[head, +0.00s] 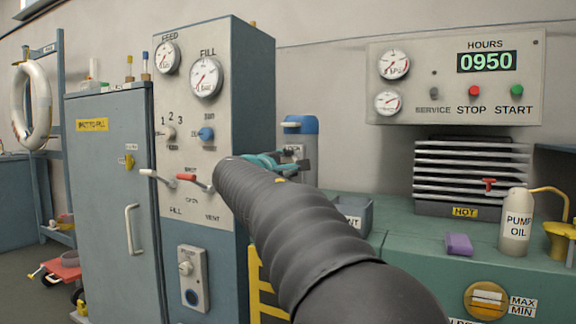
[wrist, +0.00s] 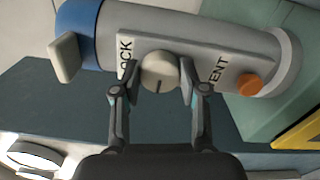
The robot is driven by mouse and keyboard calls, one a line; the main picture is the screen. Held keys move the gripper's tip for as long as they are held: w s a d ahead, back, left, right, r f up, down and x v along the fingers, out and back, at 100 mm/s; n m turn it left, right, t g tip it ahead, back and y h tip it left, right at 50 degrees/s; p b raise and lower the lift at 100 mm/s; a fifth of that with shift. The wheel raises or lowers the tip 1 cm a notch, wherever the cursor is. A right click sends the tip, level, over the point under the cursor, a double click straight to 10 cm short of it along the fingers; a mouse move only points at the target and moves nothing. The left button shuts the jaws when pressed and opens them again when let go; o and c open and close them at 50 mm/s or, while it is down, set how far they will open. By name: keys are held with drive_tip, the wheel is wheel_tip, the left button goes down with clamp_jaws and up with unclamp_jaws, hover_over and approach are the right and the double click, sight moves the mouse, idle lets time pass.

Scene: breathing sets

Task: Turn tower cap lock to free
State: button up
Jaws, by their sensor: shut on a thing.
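The tower (head: 310,175) is a grey cylinder with a blue cap (head: 300,123), standing behind the tall control cabinet. In the wrist view it lies sideways, with the blue cap (wrist: 78,22) at left. A round cream knob (wrist: 159,72) sits on its pale label plate (wrist: 153,38). The knob has a short dark mark running roughly up-down in the picture. Lettering reading "OCK" is left of it and "ENT" right of it, each partly hidden by a finger. My gripper (wrist: 158,84) is shut on the knob, one finger on each side. It shows small in the head view (head: 284,163).
A cream tab (wrist: 63,58) stands out by the blue cap, and an orange button (wrist: 250,84) sits right of the knob. The control cabinet (head: 225,130) is close left of my arm. A grey bin (head: 352,214) stands on the green bench (head: 400,250) at right.

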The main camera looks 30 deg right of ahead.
drive_tip(key=o, duration=1.1)
drive_tip(key=shift+o, duration=0.2)
drive_tip(key=v, duration=1.2)
